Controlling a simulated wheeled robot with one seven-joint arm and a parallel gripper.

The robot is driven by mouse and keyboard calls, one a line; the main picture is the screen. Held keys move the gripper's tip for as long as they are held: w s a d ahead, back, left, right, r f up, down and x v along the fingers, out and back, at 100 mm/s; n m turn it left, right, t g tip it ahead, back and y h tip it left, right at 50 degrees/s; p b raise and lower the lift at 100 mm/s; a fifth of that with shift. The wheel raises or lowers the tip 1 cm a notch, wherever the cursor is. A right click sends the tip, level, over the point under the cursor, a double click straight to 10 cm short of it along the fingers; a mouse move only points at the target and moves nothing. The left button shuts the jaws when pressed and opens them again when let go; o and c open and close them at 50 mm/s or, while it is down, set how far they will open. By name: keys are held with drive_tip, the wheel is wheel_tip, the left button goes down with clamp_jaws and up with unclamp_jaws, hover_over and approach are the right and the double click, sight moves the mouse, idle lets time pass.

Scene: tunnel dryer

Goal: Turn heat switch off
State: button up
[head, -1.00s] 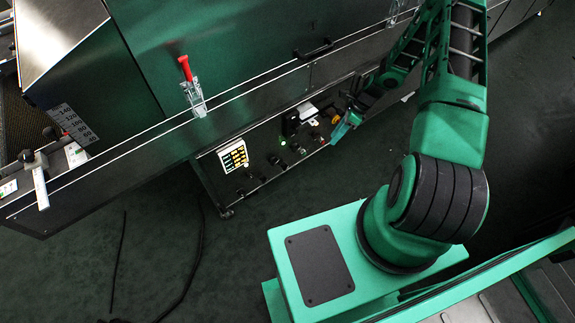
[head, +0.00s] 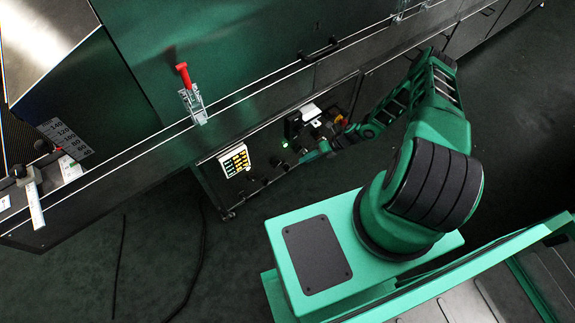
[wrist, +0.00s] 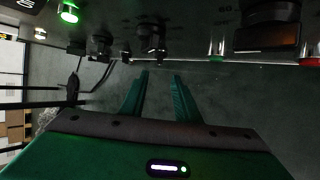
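The control panel (head: 285,152) is on the dark lower front of the dryer. Several black switches stick out of it; in the wrist view one black switch (wrist: 152,50) is just beyond my fingertips and another black switch (wrist: 100,45) is to its left. I see no readable label telling which is the heat switch. My gripper (wrist: 160,74) has its two green fingers apart with nothing between them, pointing at the panel, apart from the switch as far as I can tell. In the head view my gripper (head: 312,153) is small beside the panel's lower edge, partly covering it.
A lit green lamp (wrist: 68,12) is at the wrist view's upper left. A green button (wrist: 217,45), a black box (wrist: 267,28) and a red button (wrist: 310,62) are to the right. The floor (head: 160,260) is mostly clear.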

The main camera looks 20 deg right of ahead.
sight(287, 168)
drive_tip(key=x, duration=1)
drive_tip(key=shift+w+a+f, duration=0.15)
drive_tip(key=shift+a+f, duration=0.1)
drive_tip(key=shift+a, duration=0.1)
drive_tip(key=shift+c, duration=0.6)
clamp_jaws()
